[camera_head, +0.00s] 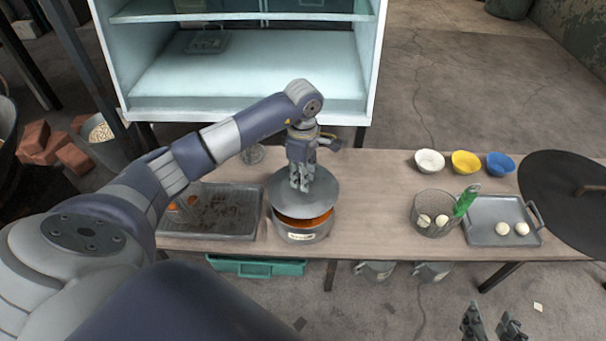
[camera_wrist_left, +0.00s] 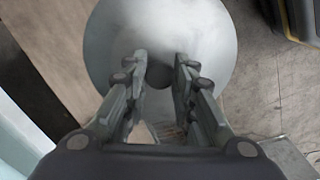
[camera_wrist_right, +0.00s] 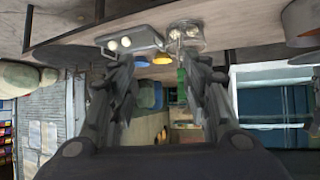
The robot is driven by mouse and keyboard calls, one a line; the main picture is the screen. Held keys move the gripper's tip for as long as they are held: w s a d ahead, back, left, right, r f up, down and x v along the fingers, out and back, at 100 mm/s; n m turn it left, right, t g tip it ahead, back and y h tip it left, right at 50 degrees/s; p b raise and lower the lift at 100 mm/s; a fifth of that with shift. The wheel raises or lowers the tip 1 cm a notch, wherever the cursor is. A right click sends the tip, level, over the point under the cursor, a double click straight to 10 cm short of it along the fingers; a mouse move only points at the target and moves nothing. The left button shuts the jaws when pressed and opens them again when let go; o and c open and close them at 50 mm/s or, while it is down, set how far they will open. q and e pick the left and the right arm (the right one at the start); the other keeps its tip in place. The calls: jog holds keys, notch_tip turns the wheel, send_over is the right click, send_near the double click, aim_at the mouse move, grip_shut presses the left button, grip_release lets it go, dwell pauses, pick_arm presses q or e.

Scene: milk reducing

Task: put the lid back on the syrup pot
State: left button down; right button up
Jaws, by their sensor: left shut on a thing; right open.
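The syrup pot (camera_head: 300,234) is a grey metal pot with a pale label, standing on the wooden table, with orange syrup showing at its front. The round grey lid (camera_head: 318,190) is over the pot, covering most of its mouth. It looks slightly tilted or raised at the front; I cannot tell whether its back edge touches the rim. My left gripper (camera_head: 303,184) is shut on the lid's knob from above. The lid (camera_wrist_left: 205,30) fills the left wrist view, the dark knob between the fingers (camera_wrist_left: 160,75). My right gripper (camera_head: 492,322) is open and empty, in front of the table.
Left of the pot is a dark tray (camera_head: 222,222). To the right are a glass bowl (camera_head: 436,222) with white balls and a green-handled tool, a metal tray (camera_head: 490,212), and three small bowls (camera_head: 466,161). A glass-shelved cabinet (camera_head: 250,75) stands behind. Table right of the pot is clear.

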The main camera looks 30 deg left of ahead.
pick_arm(q)
jog(key=shift+f, duration=0.3)
jog(key=shift+f+b, duration=0.75)
jog(key=shift+f, duration=0.2)
jog(key=shift+f+b, duration=0.6)
jog(key=shift+f, duration=0.05)
jog(key=shift+f+b, duration=0.4)
jog(key=shift+f, duration=0.15)
pick_arm(e)
jog(key=w+a+r+t+y, duration=0.1)
jog(key=r+t, duration=0.3)
jog(key=r, duration=0.4)
jog(key=w+a+r+t+y, duration=0.2)
jog(key=w+r+t, duration=0.2)
jog(key=r, duration=0.3)
jog(key=shift+a+r+t, duration=0.25)
jog(key=shift+r+t, duration=0.1)
jog(key=shift+t, duration=0.35)
jog(key=shift+f+g, duration=0.3)
jog(key=shift+f, duration=0.15)
pick_arm(q)
jog(key=shift+f, duration=0.15)
pick_arm(e)
jog(key=shift+r, duration=0.4)
jog(key=shift+f, duration=0.15)
